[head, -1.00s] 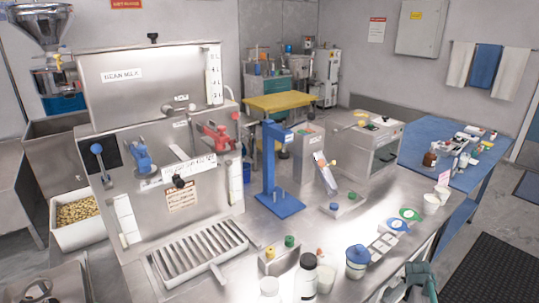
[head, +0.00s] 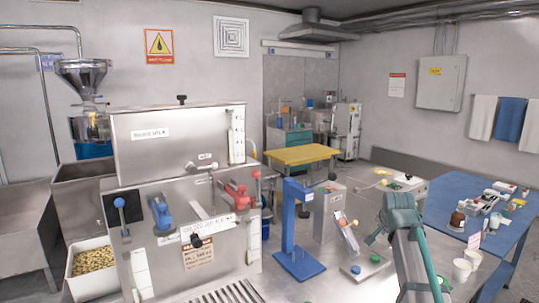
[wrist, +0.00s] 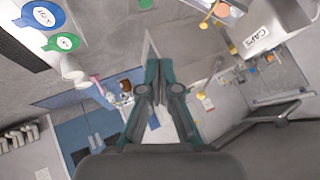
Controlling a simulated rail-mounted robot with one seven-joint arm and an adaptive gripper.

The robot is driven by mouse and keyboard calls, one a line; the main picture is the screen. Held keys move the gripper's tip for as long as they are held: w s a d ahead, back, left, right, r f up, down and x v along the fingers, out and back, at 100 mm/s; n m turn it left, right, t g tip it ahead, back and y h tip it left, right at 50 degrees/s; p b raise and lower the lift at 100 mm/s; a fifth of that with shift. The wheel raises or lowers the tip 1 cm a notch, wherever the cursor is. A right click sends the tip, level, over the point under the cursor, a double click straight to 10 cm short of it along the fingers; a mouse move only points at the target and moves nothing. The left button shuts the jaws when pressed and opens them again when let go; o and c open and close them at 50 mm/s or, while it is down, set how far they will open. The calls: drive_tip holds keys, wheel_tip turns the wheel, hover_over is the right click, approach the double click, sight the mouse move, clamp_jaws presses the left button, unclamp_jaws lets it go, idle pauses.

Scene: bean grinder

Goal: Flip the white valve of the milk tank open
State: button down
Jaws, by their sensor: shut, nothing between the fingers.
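The steel milk tank (head: 179,134) stands at the left in the head view, above a steel front panel. Small pale fittings (head: 190,166) show near its lower front edge. I cannot tell which part is the white valve or how it is turned. A blue valve (head: 160,212) and a red valve (head: 237,197) sit on the panel below. My gripper (head: 392,212), with teal fingers, is raised at the right over the bench, well apart from the tank. In the wrist view my gripper (wrist: 158,80) is shut and empty; the tank is not clearly seen there.
A blue stand (head: 292,225) rises from the bench between the tank and my gripper. White cups (head: 462,270) stand at the right. A blue table (head: 455,200) with small items is behind. A bin of beans (head: 95,262) is at the left.

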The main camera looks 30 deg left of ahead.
sight(215, 165)
drive_tip(key=s+a+r+m+g+y+p, duration=0.1)
drive_tip(key=s+a+r+y, duration=0.3)
drive_tip(key=s+a+r, duration=0.9)
drive_tip(key=s+a+r+m+g+y+p, duration=0.2)
drive_tip(key=s+a+r+g+y+p, duration=0.1)
drive_tip(key=s+a+r, duration=1.1)
drive_tip(key=a+r+y+p, duration=0.1)
drive_tip(key=a+r, duration=0.3)
drive_tip(key=a, duration=0.4)
drive_tip(key=shift+s+g+y, duration=0.25)
drive_tip(key=shift+g+y, duration=0.15)
drive_tip(key=shift+y, duration=0.2)
drive_tip(key=shift+a+f, duration=0.1)
drive_tip(key=shift+a, duration=0.05)
drive_tip(key=p+x, duration=0.4)
drive_tip(key=x, duration=0.8)
drive_tip(key=shift+w+a+f, duration=0.1)
drive_tip(key=shift+w+a, duration=0.05)
drive_tip(key=shift+w, duration=0.05)
drive_tip(key=shift+w+a+f+p, duration=0.2)
drive_tip(key=shift+a+f+p, duration=0.2)
drive_tip(key=shift+a+f, duration=0.1)
drive_tip(key=shift+s+a, duration=0.1)
